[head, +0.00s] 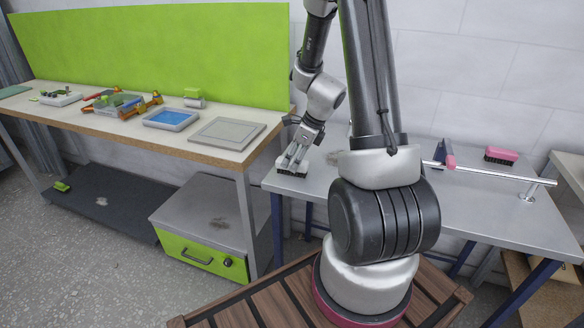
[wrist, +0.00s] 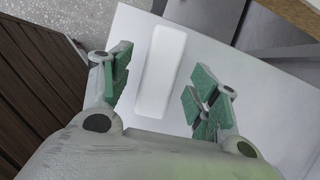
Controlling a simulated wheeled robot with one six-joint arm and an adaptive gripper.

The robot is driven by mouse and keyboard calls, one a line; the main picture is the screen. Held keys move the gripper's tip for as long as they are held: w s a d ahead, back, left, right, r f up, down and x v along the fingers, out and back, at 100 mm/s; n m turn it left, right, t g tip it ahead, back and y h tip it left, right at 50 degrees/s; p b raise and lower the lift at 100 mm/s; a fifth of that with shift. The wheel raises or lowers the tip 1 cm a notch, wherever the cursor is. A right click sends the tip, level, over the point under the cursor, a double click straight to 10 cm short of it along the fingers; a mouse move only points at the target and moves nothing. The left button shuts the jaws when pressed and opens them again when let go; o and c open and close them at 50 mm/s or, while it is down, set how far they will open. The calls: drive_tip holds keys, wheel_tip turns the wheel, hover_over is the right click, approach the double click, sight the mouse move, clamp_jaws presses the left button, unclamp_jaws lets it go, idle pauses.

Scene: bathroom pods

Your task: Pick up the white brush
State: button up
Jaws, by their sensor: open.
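The white brush (wrist: 160,70) shows in the wrist view as a long white block with rounded corners on the light table. It lies between my fingers, with a gap on both sides. My gripper (wrist: 163,82) is open, its green-padded fingers spread apart around the brush. In the head view my gripper (head: 294,158) points down at the left end of the grey table (head: 470,205). Dark bristles of the white brush (head: 290,173) show just under the fingertips there; the fingers hide most of its white top.
A wooden-edged workbench (head: 205,143) with tools stands close on the left, above a green-fronted box (head: 200,252).

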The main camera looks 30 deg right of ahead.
sight(292, 161)
drive_tip(key=shift+x, duration=1.05)
drive_tip(key=shift+f, duration=0.25)
drive_tip(key=c, duration=1.1)
wheel_tip(292, 161, up, 11)
drive_tip(key=shift+f, duration=0.25)
drive_tip(key=shift+c, duration=0.2)
